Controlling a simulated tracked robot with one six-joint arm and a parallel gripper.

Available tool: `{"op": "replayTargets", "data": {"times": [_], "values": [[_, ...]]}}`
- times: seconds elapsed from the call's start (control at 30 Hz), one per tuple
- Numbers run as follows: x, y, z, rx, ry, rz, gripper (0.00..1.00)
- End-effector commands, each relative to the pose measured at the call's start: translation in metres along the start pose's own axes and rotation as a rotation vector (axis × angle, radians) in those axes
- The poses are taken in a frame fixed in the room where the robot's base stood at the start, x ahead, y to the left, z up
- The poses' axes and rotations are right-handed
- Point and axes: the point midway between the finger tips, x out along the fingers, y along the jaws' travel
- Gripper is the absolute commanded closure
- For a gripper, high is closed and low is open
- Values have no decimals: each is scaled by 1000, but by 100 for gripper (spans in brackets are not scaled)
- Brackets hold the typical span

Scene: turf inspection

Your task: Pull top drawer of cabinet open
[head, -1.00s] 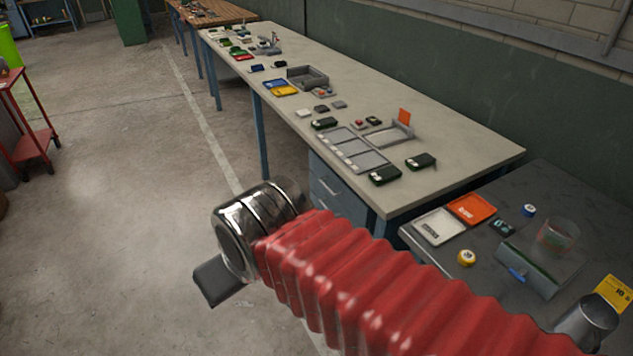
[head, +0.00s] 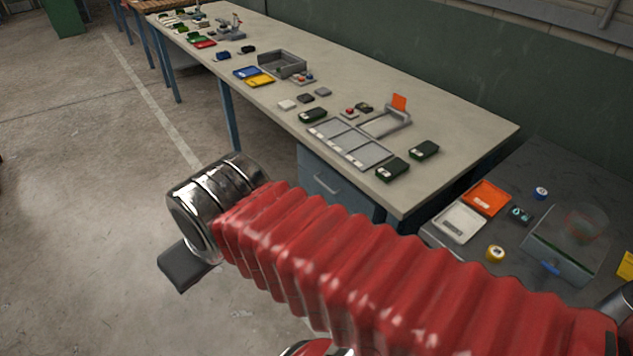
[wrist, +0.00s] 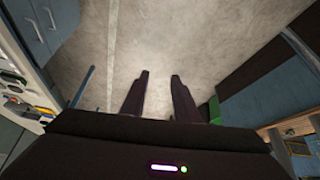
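The blue-grey cabinet (head: 312,168) stands under the near end of the long workbench in the head view. Its top drawer front with a pale bar handle (head: 326,188) shows and looks closed; my red-sleeved arm hides the lower part. Drawer fronts with handles (wrist: 36,28) also show at the upper left of the wrist view. My gripper (wrist: 160,75) has its two dark fingers apart, with only floor visible between them. In the head view my gripper (head: 187,266) is left of the cabinet, over the floor, and not touching the drawer.
The long workbench (head: 450,130) carries trays and small boxes. A dark side table (head: 590,180) with an orange tray (head: 486,198) and a clear-sided box stands at the right. Open concrete floor (head: 80,200) lies to the left.

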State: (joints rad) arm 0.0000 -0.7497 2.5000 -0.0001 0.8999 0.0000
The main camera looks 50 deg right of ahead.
Motion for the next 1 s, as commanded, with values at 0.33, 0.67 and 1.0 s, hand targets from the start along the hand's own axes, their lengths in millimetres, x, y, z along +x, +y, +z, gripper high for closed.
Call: {"op": "replayTargets", "data": {"times": [0.33, 0.67, 1.0], "values": [[0, 0, 0, 0, 0, 0, 72], [4, 5, -9, -8, 11, 12, 72], [44, 56, -71, -86, 91, 108, 72]]}}
